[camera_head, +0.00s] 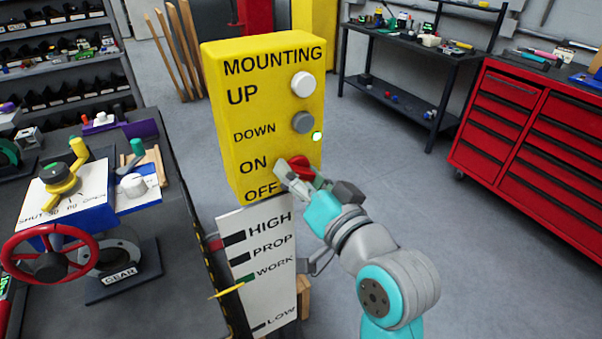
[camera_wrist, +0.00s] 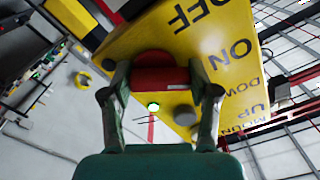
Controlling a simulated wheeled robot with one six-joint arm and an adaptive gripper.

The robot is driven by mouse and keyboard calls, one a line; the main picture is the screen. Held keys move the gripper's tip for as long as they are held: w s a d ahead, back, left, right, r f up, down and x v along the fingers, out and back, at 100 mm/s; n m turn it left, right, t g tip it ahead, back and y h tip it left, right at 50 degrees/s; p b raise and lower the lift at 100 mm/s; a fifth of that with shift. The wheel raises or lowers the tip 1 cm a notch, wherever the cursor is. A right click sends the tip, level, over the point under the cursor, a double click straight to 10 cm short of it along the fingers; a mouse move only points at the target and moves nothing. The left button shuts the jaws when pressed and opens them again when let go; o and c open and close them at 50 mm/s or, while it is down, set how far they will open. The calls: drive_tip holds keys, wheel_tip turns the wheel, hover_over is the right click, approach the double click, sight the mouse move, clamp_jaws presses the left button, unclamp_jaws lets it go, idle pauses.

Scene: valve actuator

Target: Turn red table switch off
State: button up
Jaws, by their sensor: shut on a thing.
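The red switch (camera_head: 300,163) is on the yellow control box (camera_head: 228,130), beside the ON and OFF labels. My gripper (camera_head: 297,175) reaches it from the lower right. In the wrist view the red switch (camera_wrist: 155,78) lies between the two fingers of my gripper (camera_wrist: 158,72), which are shut on it. The fingers hide part of the switch, and its exact angle is hard to tell. A small green lamp (camera_head: 317,136) glows on the box above the switch; it also shows in the wrist view (camera_wrist: 153,107).
White (camera_head: 304,84) and grey (camera_head: 303,123) buttons sit above the switch. A white HIGH/PROP/WORK/LOW panel (camera_head: 243,285) stands below the box. A bench with a red handwheel (camera_head: 50,255) is at left, a red tool cabinet (camera_head: 530,140) at right. The floor between is clear.

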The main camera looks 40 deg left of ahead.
drive_tip(key=n, duration=0.7)
drive_tip(key=shift+f, duration=0.15)
drive_tip(key=n, duration=0.4)
drive_tip(key=shift+f, duration=0.1)
drive_tip(key=shift+w+n, duration=0.1)
drive_tip(key=shift+n, duration=1.7)
drive_tip(key=o, duration=1.2)
drive_tip(key=shift+c, duration=0.2)
drive_tip(key=shift+d, duration=0.1)
drive_tip(key=v, duration=1.2)
